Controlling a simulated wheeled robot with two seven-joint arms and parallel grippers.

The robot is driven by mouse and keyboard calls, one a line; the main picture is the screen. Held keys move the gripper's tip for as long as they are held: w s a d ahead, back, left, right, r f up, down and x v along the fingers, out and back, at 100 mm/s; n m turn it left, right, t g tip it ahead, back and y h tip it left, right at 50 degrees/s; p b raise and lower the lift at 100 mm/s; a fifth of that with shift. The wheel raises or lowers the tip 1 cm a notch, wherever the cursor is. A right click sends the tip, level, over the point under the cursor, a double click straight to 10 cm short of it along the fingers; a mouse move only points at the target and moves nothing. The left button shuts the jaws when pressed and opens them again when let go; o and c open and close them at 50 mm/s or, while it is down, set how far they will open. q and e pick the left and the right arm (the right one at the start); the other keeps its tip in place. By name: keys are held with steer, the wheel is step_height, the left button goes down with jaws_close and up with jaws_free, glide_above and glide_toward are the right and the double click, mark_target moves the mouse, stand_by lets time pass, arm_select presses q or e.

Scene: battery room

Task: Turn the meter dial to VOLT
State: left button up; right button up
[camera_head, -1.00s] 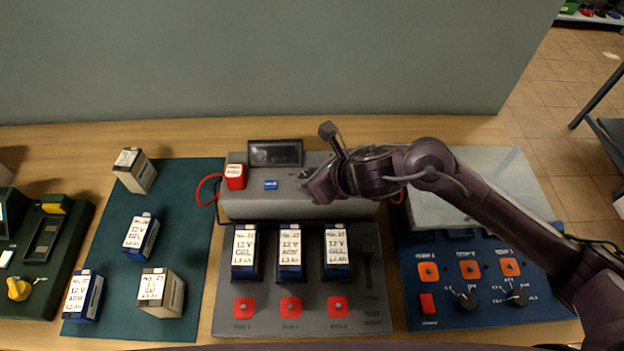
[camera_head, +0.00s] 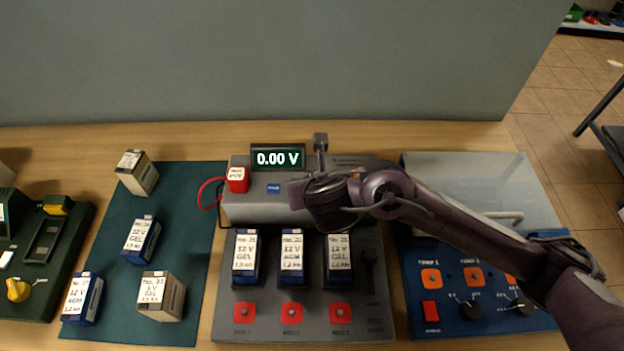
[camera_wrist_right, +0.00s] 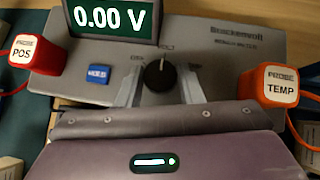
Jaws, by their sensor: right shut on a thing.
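The grey meter (camera_head: 250,207) stands at the back middle of the bench. Its display (camera_head: 277,158) is lit and reads 0.00 V; it also shows in the right wrist view (camera_wrist_right: 115,20). The black meter dial (camera_wrist_right: 158,75) has its white pointer line up toward the partly hidden VOLT label. My right gripper (camera_wrist_right: 160,90) is shut on the dial, one finger on each side. In the head view my right gripper (camera_head: 312,190) hides the dial. My left gripper is not in view.
A red POS probe (camera_head: 237,179) and an orange TEMP probe (camera_wrist_right: 276,84) flank the dial. A blue button (camera_wrist_right: 98,74) lies left of it. Three batteries (camera_head: 291,257) stand in front of the meter. A blue panel (camera_head: 450,315) is at the right.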

stand_by(0.4)
steer(key=o, duration=1)
steer(key=shift+c, duration=0.2)
steer(key=p+v, duration=0.3)
steer(key=v, duration=0.4)
steer(key=shift+s+r+p, duration=0.25)
steer(key=shift+r+p, duration=0.05)
steer(key=shift+p, duration=0.1)
